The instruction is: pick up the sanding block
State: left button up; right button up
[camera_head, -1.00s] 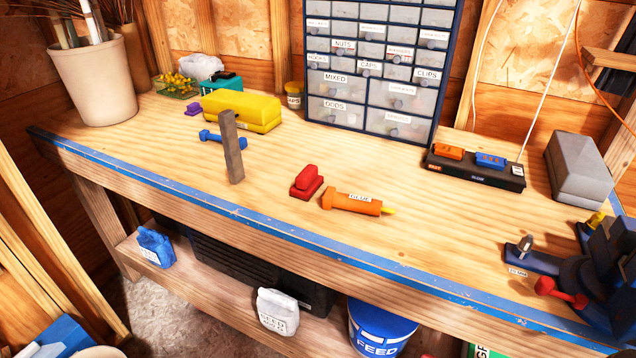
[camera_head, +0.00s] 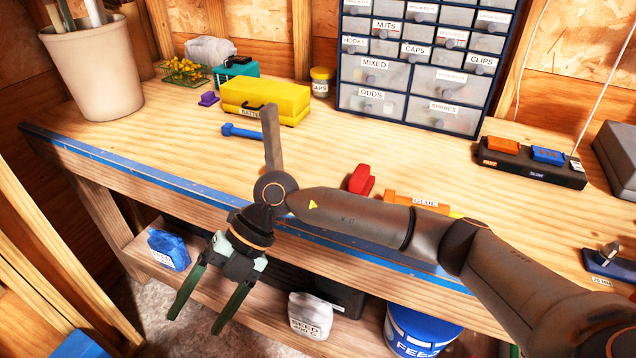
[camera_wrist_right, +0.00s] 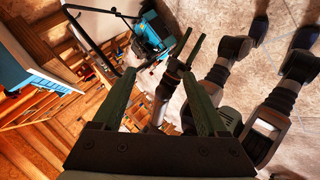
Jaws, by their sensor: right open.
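The red block with a raised grip (camera_head: 362,180), which looks like the sanding block, lies on the workbench (camera_head: 190,150). My right forearm crosses in front of it and hides its lower part. My right gripper (camera_head: 197,322) is open and empty, pointing down in front of the bench's blue front edge, left of and nearer than the red block. Its two fingers also show in the right wrist view (camera_wrist_right: 160,72), with nothing between them. A dark pronged shape there (camera_wrist_right: 178,65) looks like my left gripper; its opening is unclear.
An upright grey-brown bar (camera_head: 272,135) stands behind my right wrist. An orange glue tube (camera_head: 425,203) lies right of the red block, partly hidden. Behind are a blue dumbbell-shaped piece (camera_head: 242,131), a yellow case (camera_head: 262,103) and a drawer cabinet (camera_head: 408,105).

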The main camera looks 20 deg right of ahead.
jog(key=w+d+m+t+h, duration=0.1)
jog(key=w+d+t+h, duration=0.2)
jog(key=w+d+h, duration=0.6)
jog(key=m+t+h, duration=0.3)
jog(key=m+h, duration=0.3)
jog(key=m, duration=0.1)
send_near(359, 173)
jog(key=b+x, duration=0.1)
jog(key=x, duration=0.2)
jog(key=shift+w+d+f+b, duration=0.1)
jog(key=shift+d+b, duration=0.1)
jog(key=shift+b, duration=0.1)
jog(key=shift+p+x, duration=0.6)
jog(key=shift+x, duration=2.35)
jog(key=shift+a, duration=0.1)
jog(key=shift+c, duration=0.3)
grip_shut()
